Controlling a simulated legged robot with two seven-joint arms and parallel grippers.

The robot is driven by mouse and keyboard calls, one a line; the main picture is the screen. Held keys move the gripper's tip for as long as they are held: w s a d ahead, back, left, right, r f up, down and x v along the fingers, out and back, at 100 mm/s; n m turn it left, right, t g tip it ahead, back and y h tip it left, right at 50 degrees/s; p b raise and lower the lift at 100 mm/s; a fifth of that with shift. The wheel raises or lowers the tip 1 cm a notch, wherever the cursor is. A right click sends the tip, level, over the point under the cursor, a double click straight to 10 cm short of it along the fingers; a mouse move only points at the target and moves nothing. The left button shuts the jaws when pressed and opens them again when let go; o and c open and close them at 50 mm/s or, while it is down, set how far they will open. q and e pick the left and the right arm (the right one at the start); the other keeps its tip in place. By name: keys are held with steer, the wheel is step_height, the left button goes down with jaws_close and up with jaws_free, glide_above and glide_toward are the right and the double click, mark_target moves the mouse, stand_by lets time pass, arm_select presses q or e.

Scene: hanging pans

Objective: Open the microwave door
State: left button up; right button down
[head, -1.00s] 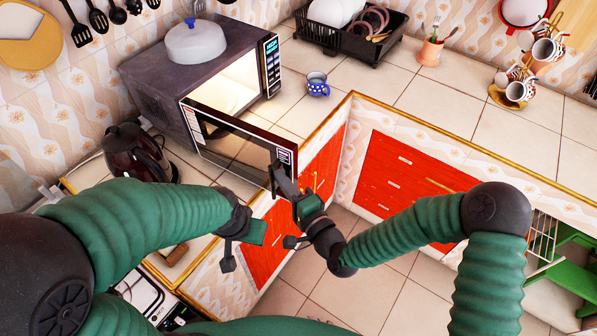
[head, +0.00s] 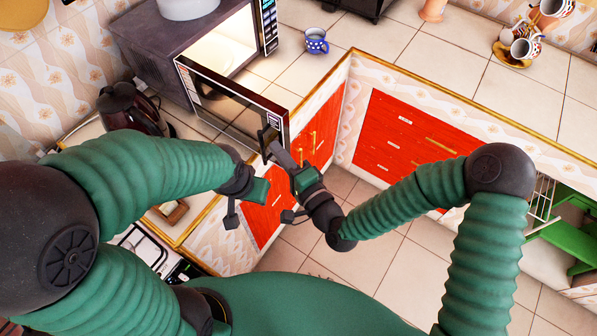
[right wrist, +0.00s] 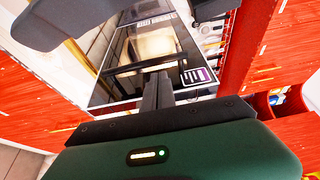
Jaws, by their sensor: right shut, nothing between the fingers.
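The microwave (head: 165,45) stands on the counter at the upper left of the head view, its lit cavity showing. Its dark glass door (head: 225,100) is swung wide open towards me; the door also shows in the right wrist view (right wrist: 125,50). My right gripper (head: 270,148) is shut and empty, with its fingertips close to the door's free edge. In the right wrist view its closed fingers (right wrist: 158,90) overlap the door near its label; contact cannot be told. My left gripper (head: 240,208) hangs lower left of the door, apart from it; its jaw state is unclear.
A dark kettle (head: 130,108) stands left of the door. A blue cup (head: 316,41) is on the counter right of the microwave. Red drawers (head: 400,140) lie below the right counter. The floor between the counters is open.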

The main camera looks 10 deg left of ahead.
steer(key=p+v, duration=0.7)
steer(key=v, duration=0.7)
steer(key=w+d+f+n+g+h, duration=0.5)
steer(key=d+f+n+h, duration=0.25)
steer(key=d+n, duration=0.2)
steer(key=d+r+g+h, duration=0.25)
steer(key=d+h, duration=0.25)
steer(key=d, duration=0.6)
steer(key=s+d+r+m+g, duration=0.1)
steer(key=s+d+r+g, duration=0.1)
steer(key=s+d+r, duration=0.2)
step_height(320, 180, up, 3)
steer(key=shift+s+d+r+h, duration=0.1)
steer(key=shift+s+d+h, duration=0.25)
steer(key=shift+s, duration=0.8)
